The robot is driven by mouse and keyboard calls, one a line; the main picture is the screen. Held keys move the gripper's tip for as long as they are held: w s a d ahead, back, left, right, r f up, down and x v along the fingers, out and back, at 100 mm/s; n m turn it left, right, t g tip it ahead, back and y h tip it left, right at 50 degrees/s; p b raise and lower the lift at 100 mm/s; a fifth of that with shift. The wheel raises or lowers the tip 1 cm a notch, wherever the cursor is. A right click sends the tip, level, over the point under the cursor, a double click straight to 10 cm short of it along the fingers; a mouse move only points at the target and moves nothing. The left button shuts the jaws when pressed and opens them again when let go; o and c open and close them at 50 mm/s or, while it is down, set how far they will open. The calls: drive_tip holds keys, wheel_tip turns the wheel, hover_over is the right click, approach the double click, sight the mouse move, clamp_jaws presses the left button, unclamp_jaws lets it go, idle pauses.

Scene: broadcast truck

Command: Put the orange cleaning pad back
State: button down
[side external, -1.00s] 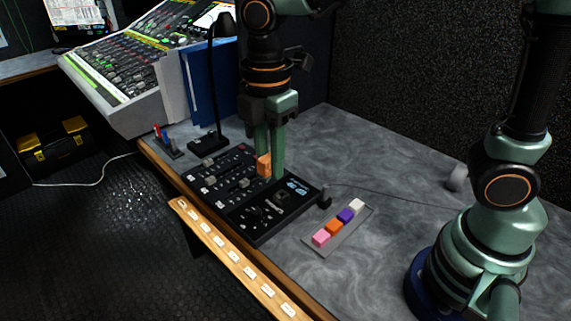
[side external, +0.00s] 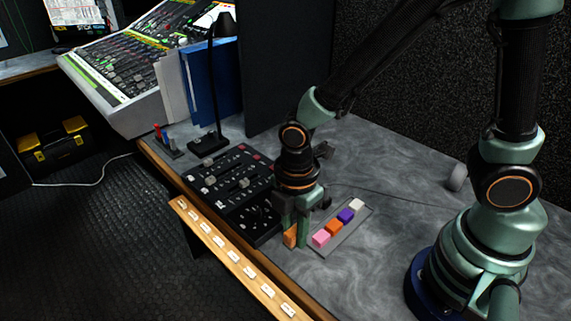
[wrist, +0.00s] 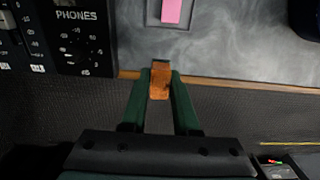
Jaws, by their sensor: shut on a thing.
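My gripper (side external: 292,232) is shut on an orange cleaning pad (side external: 290,237), a small block with a brownish tone. It is near the wooden front edge of the desk, just left of the tray's near end. In the wrist view the pad (wrist: 160,82) sits between both fingertips, in front of the desk edge. The grey tray (side external: 329,250) holds a row of small blocks: pink (side external: 320,239), another orange one (side external: 334,227), purple (side external: 346,215) and white (side external: 357,204). The pink block also shows in the wrist view (wrist: 171,11). I cannot tell the held pad's exact height.
A black control panel (side external: 229,186) with knobs lies left of my gripper, partly hidden by it. A lamp (side external: 207,143) and a blue binder (side external: 218,85) stand behind. A small holder with coloured pens (side external: 166,143) is at far left.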

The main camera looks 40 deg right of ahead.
sight(294, 262)
drive_tip(key=shift+f, duration=3.2)
drive_tip(key=shift+f, duration=0.2)
drive_tip(key=c, duration=0.7)
unclamp_jaws()
drive_tip(key=shift+o, duration=0.2)
drive_tip(key=shift+r, duration=0.1)
wheel_tip(294, 262, up, 12)
drive_tip(key=shift+r, duration=0.1)
drive_tip(key=w+d+r+m+t, duration=0.1)
drive_tip(key=d+r+m+t, duration=0.4)
drive_tip(key=d+r+m, duration=0.7)
drive_tip(key=d+m, duration=0.3)
drive_tip(key=m, duration=0.3)
drive_tip(key=shift+w+r+t, duration=0.3)
drive_tip(key=shift+w, duration=0.05)
